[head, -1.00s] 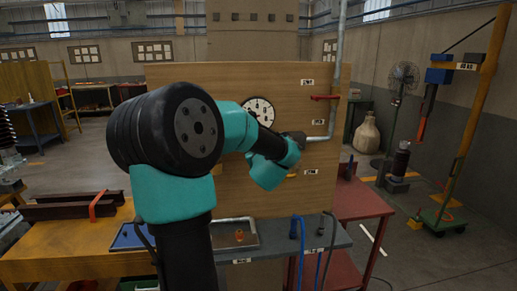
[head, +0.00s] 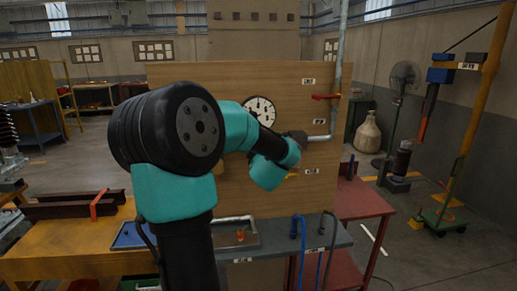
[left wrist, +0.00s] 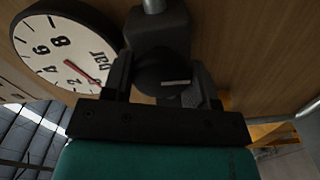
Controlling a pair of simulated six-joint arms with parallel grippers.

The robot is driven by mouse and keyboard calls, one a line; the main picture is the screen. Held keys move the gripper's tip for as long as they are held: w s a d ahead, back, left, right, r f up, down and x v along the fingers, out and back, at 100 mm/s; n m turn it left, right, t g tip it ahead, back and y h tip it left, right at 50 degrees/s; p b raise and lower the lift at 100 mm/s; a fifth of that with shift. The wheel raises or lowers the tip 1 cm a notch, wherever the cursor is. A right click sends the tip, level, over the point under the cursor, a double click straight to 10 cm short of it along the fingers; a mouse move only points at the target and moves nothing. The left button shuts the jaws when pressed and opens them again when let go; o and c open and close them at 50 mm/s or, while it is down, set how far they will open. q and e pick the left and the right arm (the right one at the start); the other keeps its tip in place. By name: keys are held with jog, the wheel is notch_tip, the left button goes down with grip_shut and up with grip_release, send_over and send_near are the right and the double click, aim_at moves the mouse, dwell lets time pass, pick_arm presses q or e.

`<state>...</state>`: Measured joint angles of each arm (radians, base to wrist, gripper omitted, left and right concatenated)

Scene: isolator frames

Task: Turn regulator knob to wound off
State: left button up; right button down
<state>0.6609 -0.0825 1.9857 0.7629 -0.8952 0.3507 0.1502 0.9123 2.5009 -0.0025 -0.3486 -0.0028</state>
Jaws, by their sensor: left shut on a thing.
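The dark regulator knob (left wrist: 176,82) sits under a dark regulator body (left wrist: 158,36) on the wooden panel. In the left wrist view it has a light line across its face. My left gripper (left wrist: 160,80) is shut on the knob, with one finger on each side of it. Beside it is a round white gauge (left wrist: 42,48) marked "bar" with a red needle. The gauge also shows in the head view (head: 261,104), partly covered by my teal and black left arm. That arm hides the knob and fingers in the head view. My right gripper is not in view.
The wooden panel (head: 225,80) carries a red-handled valve (head: 325,97) and a grey pipe (head: 338,70) to the right of the gauge. A bench below holds a shallow tray (head: 250,229) and blue hoses (head: 296,228). A red table (head: 362,200) stands at right.

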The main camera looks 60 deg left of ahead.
pick_arm(q)
jog(key=shift+n, duration=0.4)
jog(key=o, duration=0.9)
jog(key=shift+d, duration=0.1)
jog(key=v, duration=1.7)
jog(key=shift+s, duration=0.15)
jog(key=shift+d, duration=0.1)
